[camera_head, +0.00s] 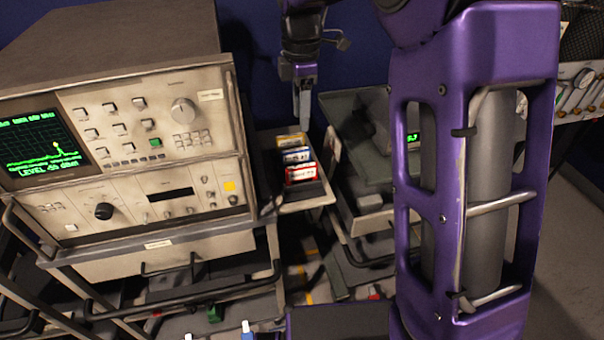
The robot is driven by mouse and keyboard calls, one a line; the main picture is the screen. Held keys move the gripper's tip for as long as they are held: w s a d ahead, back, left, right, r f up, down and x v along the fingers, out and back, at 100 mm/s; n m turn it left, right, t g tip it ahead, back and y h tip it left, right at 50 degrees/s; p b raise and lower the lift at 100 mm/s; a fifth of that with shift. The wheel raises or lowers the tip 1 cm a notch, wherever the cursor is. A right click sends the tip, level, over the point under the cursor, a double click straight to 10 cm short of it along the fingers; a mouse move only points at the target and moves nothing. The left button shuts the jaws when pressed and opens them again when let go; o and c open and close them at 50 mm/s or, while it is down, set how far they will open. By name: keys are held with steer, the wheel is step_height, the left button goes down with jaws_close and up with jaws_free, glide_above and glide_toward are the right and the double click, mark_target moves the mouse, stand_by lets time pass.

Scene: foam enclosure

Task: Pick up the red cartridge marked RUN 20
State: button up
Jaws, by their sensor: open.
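A red cartridge (301,174) with a pale label stands at the front of a row in a small tray (318,198); its lettering is too small to read surely. A blue cartridge (297,157) and a yellow-topped one (291,141) stand behind it. My gripper (303,118) points down above and behind the row, apart from the red cartridge. Its fingers overlap in this view, so the gap between them is hard to see. Nothing shows held in it.
A large beige instrument (150,130) with a green screen stands close on the left of the tray. A grey case (360,145) stands on the right. My purple arm hides much of the right side. Cart rails and clutter lie below.

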mark_target(302, 166)
step_height(302, 166, down, 16)
steer(key=b, duration=0.2)
steer(key=shift+b, duration=0.35)
jaws_close()
